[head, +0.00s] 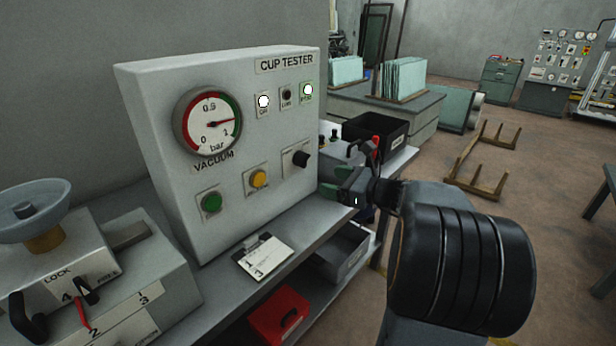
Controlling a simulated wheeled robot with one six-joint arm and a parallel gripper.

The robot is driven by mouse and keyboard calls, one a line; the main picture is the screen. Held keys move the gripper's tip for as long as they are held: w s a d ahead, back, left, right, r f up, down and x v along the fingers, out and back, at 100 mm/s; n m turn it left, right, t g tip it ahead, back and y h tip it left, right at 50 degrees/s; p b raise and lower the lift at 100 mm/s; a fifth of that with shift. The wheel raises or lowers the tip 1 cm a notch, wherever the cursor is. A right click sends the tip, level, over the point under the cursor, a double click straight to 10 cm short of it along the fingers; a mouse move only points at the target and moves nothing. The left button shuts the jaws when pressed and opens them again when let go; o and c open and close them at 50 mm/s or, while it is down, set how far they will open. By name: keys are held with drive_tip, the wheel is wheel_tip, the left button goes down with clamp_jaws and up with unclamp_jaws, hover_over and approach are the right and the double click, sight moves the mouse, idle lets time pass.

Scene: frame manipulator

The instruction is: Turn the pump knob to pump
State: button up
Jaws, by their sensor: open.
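The cup tester (215,205) is a grey box panel on the bench. A black knob (300,158) sits on a small label plate at the panel's lower right; I take it for the pump knob, but the plate's text is too small to read. My gripper (332,187) is open and empty, to the right of the knob and a little lower in the picture, apart from it. Its fingers point left. The vacuum gauge (211,121) has its red needle pointing right. A white lamp (263,101) and a green lamp (307,90) are lit; the lamp between them is dark.
Green (211,202) and yellow (259,179) buttons sit left of the knob. A notepad (264,256) lies on the bench in front. A lever device (95,285) stands at the left. A black bin (375,130) is behind my gripper. A red box (279,314) is below the bench.

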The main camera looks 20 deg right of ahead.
sight(308, 161)
drive_tip(key=w+m, duration=0.1)
drive_tip(key=w, duration=0.3)
drive_tip(key=w+a+m+t, duration=0.1)
drive_tip(key=w, duration=0.3)
drive_tip(key=w+a+t, duration=0.1)
drive_tip(key=w, duration=0.3)
drive_tip(key=shift+w+a+m+h, duration=0.1)
drive_tip(key=shift+w+m+h, duration=0.3)
drive_tip(key=shift+c, duration=0.3)
drive_tip(key=c, duration=0.9)
drive_tip(key=shift+o, duration=0.2)
drive_tip(key=shift+b, duration=0.35)
